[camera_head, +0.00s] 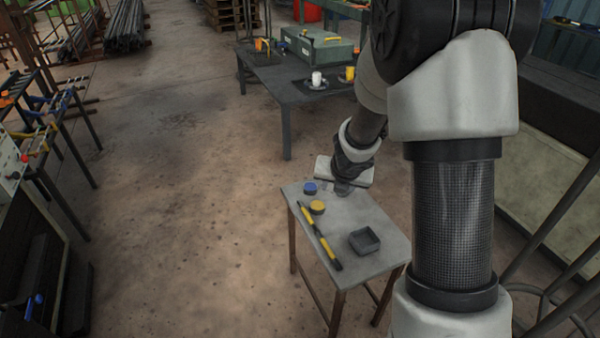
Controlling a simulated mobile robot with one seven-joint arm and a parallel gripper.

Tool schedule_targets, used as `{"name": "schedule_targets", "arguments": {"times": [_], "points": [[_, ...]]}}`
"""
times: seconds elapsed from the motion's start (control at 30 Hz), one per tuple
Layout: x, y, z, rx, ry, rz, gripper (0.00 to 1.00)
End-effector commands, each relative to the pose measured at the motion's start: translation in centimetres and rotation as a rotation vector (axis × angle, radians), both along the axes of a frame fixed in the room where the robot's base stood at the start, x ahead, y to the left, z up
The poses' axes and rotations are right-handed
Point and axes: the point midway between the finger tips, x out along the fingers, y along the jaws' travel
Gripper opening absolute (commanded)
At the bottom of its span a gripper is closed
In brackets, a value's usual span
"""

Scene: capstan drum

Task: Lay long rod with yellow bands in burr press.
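A long dark rod with yellow bands (320,236) lies on the small grey table (374,223), slanting from the upper left toward the front. My gripper (342,189) is over the table's far edge, beyond the rod and apart from it. Its fingers are small and partly hidden by its white body, so I cannot tell whether they are open or shut. I cannot make out the burr press for certain. A light panel with a red button (24,158) shows at the left edge, cut off by the frame.
A blue round piece (310,188), a yellow round piece (317,207) and a dark square tray (365,241) share the small table. A larger dark table (300,92) with cups and a green case stands behind. Open floor lies to the left.

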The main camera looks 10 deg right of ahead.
Motion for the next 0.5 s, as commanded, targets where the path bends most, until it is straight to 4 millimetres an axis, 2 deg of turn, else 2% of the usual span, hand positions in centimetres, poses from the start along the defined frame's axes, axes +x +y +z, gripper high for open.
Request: {"name": "schedule_targets", "arguments": {"times": [0.03, 0.1, 0.2, 0.33, 0.5], "points": [[-0.4, 0.7, -2.3, -0.031, 0.048, 0.114, 0.40], [-0.9, 1.6, -4.5, -0.065, 0.094, 0.248, 0.40], [-1.5, 2.2, -6.4, -0.087, 0.130, 0.358, 0.40], [-1.3, 2.5, -8.4, -0.094, 0.142, 0.395, 0.40], [0.2, 2.6, -11.9, -0.094, 0.141, 0.392, 0.40]]}}
